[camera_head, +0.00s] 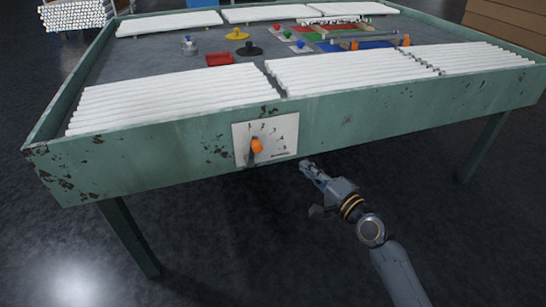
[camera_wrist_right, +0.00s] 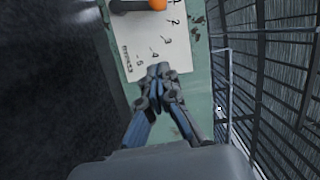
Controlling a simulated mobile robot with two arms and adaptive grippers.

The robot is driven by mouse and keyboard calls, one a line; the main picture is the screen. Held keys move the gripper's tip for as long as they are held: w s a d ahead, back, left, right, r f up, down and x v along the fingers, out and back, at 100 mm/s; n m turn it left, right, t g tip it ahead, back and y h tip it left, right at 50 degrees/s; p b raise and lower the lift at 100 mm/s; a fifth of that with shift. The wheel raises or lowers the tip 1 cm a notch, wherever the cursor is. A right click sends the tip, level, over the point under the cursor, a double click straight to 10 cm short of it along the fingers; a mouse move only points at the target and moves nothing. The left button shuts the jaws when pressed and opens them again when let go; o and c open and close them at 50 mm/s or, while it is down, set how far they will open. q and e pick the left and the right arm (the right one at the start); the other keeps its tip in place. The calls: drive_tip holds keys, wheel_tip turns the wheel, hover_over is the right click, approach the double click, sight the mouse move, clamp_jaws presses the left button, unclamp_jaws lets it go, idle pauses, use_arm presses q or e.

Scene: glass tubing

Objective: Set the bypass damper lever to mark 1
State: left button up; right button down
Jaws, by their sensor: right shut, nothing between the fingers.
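The bypass damper plate (camera_head: 283,130) is a pale panel with numbered marks on the green table's front side. Its lever has an orange knob (camera_head: 257,146) and a dark arm (camera_head: 250,159) showing below the knob. In the right wrist view the plate (camera_wrist_right: 140,38) shows marks 2 to 5, with the orange knob (camera_wrist_right: 157,4) cut by the top edge. I cannot tell which mark the lever points to. My right gripper (camera_head: 305,164) is shut and empty, below and right of the plate in the head view. It also shows in the right wrist view (camera_wrist_right: 157,71). My left gripper is out of view.
The green table (camera_head: 390,100) carries rows of white tubes (camera_head: 170,100). A red tray (camera_head: 219,59) and several coloured pieces lie between the rows. A table leg (camera_head: 130,238) stands at the left. The dark floor in front of the table is clear around my right arm.

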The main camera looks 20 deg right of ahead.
sight(262, 148)
use_arm(q)
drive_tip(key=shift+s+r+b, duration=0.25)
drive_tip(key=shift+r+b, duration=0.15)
drive_tip(key=shift+b, duration=0.05)
use_arm(e)
drive_tip(key=w+a+m, duration=0.1)
drive_tip(key=w+a, duration=0.6)
drive_tip(key=w, duration=0.2)
drive_tip(key=shift+r, duration=0.4)
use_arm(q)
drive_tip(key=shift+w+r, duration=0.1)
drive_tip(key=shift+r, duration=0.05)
use_arm(e)
drive_tip(key=shift+r, duration=0.1)
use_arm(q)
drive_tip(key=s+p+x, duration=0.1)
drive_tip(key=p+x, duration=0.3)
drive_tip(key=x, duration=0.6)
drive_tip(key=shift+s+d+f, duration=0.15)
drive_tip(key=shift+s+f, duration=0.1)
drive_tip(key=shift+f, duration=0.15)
use_arm(e)
drive_tip(key=shift+s+a+r+n+y, duration=0.15)
drive_tip(key=shift+a+n+y, duration=0.15)
drive_tip(key=shift+a+n, duration=0.55)
drive_tip(key=shift+a, duration=0.15)
